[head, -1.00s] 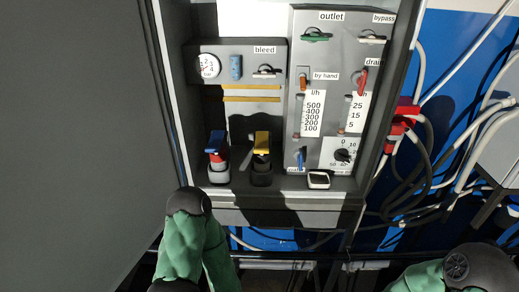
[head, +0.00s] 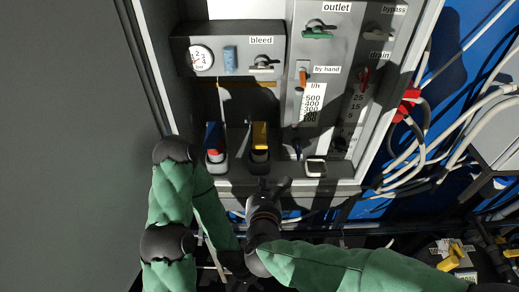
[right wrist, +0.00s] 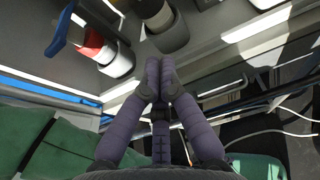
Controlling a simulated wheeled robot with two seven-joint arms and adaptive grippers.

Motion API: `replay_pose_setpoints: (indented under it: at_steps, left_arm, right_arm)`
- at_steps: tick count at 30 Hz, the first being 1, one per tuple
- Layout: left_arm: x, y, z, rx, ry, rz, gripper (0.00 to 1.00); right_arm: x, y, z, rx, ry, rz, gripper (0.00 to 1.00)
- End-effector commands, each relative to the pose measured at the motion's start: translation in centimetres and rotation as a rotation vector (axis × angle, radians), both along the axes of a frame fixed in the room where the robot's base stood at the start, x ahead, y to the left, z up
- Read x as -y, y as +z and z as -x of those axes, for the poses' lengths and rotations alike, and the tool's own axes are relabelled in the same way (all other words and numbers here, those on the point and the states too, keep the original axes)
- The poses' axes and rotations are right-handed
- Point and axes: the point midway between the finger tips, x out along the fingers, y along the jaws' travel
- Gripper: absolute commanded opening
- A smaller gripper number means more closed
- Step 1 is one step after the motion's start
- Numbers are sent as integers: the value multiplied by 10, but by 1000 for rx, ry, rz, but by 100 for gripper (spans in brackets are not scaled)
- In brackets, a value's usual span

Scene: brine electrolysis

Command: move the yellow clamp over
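The yellow clamp (head: 259,136) stands upright on the cabinet's lower shelf, with a dark grey base. A similar blue clamp with a red part (head: 214,140) stands to its left. My right gripper (head: 267,184) is just in front of and below the yellow clamp's base, apart from it as far as I can tell. In the right wrist view its two fingers (right wrist: 159,66) meet at the tips with nothing visible between them. The blue clamp (right wrist: 88,45) is at upper left there, and the grey base (right wrist: 166,30) is beyond the fingertips. My left arm is bent at lower left; its gripper is not visible.
The panel behind carries a gauge (head: 201,59), the green outlet handle (head: 317,33) and an orange by-hand lever (head: 303,78). A small white-rimmed device (head: 315,168) sits on the shelf to the right. Hoses (head: 430,150) hang outside the cabinet at right.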

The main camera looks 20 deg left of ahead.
Motion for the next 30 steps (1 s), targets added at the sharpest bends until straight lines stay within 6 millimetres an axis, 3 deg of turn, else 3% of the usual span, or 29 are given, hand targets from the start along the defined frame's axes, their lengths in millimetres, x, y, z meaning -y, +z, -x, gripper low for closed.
replay_pose_setpoints:
  at_steps: [7, 23, 24, 30]
  left_arm:
    - [0, 1, 0, -1, 0, 0, 40]
    - [0, 9, 0, -1, 0, 0, 40]
    - [0, 15, 0, -1, 0, 0, 40]
    - [0, 26, 0, 0, 0, 0, 40]
  right_arm:
    - [-5, -5, -15, -3, -8, -17, 0]
    - [-27, -33, -93, -3, -6, -14, 0]
    - [-27, -18, -91, 2, -5, -19, 0]
    - [-27, 4, -90, 1, -4, -16, 0]
